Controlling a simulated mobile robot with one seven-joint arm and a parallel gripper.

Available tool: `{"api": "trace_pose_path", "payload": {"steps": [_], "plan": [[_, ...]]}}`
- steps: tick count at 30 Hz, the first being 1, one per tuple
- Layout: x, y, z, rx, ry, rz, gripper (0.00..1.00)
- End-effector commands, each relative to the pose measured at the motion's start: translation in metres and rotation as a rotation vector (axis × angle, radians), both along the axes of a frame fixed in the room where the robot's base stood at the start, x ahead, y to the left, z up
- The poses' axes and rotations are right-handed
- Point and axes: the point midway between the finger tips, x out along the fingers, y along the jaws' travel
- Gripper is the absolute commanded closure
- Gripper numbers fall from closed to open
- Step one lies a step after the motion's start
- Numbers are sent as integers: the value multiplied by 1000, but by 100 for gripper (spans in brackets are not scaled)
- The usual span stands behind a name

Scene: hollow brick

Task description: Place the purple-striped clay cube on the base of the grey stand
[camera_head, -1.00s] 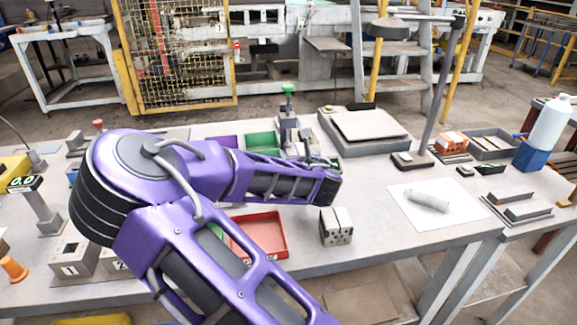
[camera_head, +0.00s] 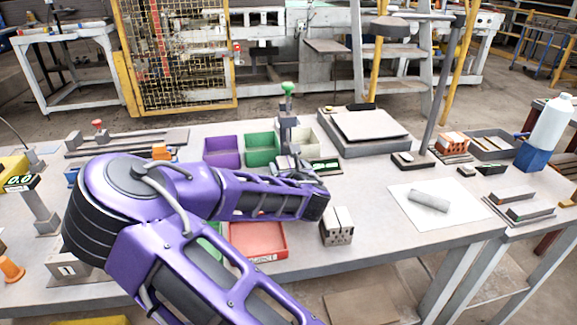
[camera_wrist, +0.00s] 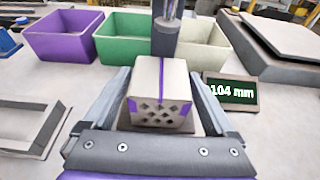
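The pale clay cube (camera_wrist: 148,79) has a purple stripe down its middle, purple marks at its corners and holes in its near face. In the wrist view it sits between the two fingers of my gripper (camera_wrist: 162,82), which appears shut on it. The grey stand's upright (camera_wrist: 165,40) rises just behind the cube, and its dark grey base shows around the cube's bottom. I cannot tell whether the cube touches the base. In the head view the stand (camera_head: 288,132) has a green knob; my arm hides the cube and most of the gripper (camera_head: 298,170).
Purple (camera_head: 222,152), green (camera_head: 261,149) and pale (camera_head: 303,140) bins stand around the stand. A "104 mm" display (camera_wrist: 231,91) is right of it. A second holed block (camera_head: 337,228) is near the table's front edge, beside a red tray (camera_head: 258,240). A grey plate (camera_head: 366,124) lies behind right.

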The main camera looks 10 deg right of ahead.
Motion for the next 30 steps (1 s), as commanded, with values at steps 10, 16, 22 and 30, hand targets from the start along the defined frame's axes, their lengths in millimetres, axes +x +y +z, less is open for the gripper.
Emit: {"api": "trace_pose_path", "payload": {"steps": [10,16,22,30], "plan": [[0,0,3,1,-1,0,0],[-27,0,15,0,2,-2,0],[-74,0,31,1,2,-3,0],[-95,1,40,1,3,2,0]]}}
